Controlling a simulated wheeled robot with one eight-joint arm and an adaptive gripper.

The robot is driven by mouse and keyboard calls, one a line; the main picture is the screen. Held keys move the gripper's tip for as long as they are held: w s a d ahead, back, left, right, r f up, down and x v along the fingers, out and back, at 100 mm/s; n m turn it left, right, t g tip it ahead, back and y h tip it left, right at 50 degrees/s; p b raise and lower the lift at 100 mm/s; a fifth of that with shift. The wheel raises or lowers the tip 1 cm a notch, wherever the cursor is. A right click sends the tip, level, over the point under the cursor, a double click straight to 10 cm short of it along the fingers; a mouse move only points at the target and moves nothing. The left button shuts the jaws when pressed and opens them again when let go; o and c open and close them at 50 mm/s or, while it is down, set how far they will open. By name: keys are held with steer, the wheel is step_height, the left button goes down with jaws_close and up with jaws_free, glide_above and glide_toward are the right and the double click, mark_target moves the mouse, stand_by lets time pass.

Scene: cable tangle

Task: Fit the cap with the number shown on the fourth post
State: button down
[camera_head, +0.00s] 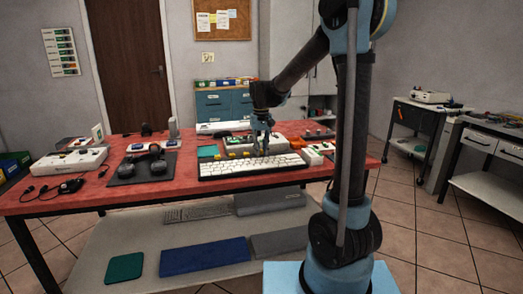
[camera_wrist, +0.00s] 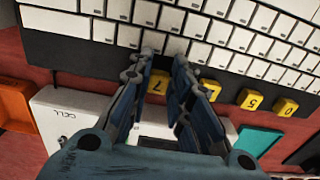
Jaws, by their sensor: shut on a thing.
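My gripper (camera_wrist: 164,58) points down at the far edge of a dark keyboard (camera_head: 250,167) with white keys; it also shows in the head view (camera_head: 264,153). Its blue fingers are close together around a yellow cap marked 7 (camera_wrist: 158,83), whose face shows between them. The contact itself is hard to make out. The cap stands in line with other yellow caps along the keyboard's far side: one partly hidden by the right finger (camera_wrist: 209,90), one marked 0 (camera_wrist: 249,99) and one marked 5 (camera_wrist: 285,106). I cannot make out the posts or any displayed number.
A white unit lettered CELL (camera_wrist: 68,115) stands close beside my gripper, with an orange piece (camera_wrist: 14,105) to its left and a teal pad (camera_wrist: 257,140) to the right.

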steer(key=shift+f, duration=0.35)
stand_by(0.3)
steer(key=c, duration=1.4)
jaws_free()
steer(key=shift+r, duration=2.5)
